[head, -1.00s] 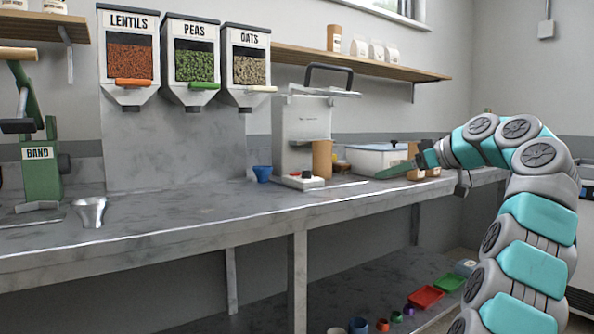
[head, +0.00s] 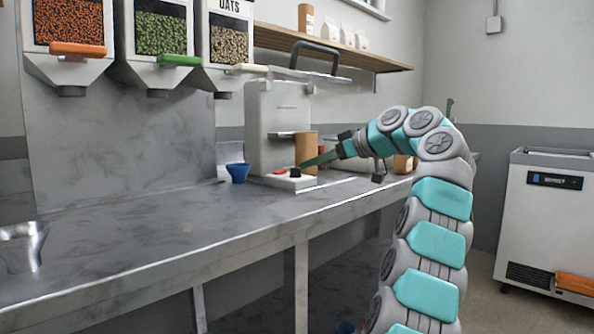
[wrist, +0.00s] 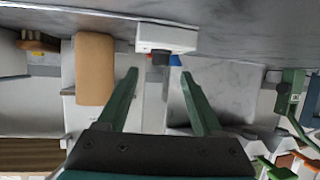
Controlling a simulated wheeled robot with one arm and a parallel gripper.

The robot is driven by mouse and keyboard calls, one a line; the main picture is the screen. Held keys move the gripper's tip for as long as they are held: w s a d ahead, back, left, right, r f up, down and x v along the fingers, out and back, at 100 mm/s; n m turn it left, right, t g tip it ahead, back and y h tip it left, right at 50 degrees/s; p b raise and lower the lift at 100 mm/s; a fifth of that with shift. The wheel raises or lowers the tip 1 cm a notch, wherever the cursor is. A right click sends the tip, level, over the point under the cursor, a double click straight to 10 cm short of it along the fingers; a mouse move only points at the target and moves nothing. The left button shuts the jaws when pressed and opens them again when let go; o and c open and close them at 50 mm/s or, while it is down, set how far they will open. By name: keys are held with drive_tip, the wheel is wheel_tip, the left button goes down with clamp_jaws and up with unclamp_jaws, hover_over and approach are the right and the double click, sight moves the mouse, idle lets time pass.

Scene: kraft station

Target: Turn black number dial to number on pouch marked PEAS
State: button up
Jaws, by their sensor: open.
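The black dial (head: 295,171) sits on the low white base (head: 290,182) in front of the tall white machine (head: 278,110). In the wrist view the dial (wrist: 160,59) shows on the edge of that base, between and just beyond my fingertips. No numbers on it are readable. A brown kraft pouch (head: 306,146) stands beside the machine, and it also shows in the wrist view (wrist: 95,68), left of my fingers; no PEAS marking or number is readable on it. My gripper (head: 304,164) has green fingers, and in the wrist view (wrist: 159,74) they are apart and empty.
A blue cup (head: 238,172) stands left of the base, and a metal cup (head: 20,247) at far left. The LENTILS, PEAS and OATS dispensers hang above the counter, the green-handled one (head: 160,35) in the middle. The counter front (head: 170,215) is clear.

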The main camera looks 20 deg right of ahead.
sight(300, 172)
drive_tip(key=x, duration=0.5)
drive_tip(key=shift+w+a+f, duration=0.15)
drive_tip(key=shift+w, duration=0.1)
drive_tip(key=shift+c, duration=0.2)
clamp_jaws()
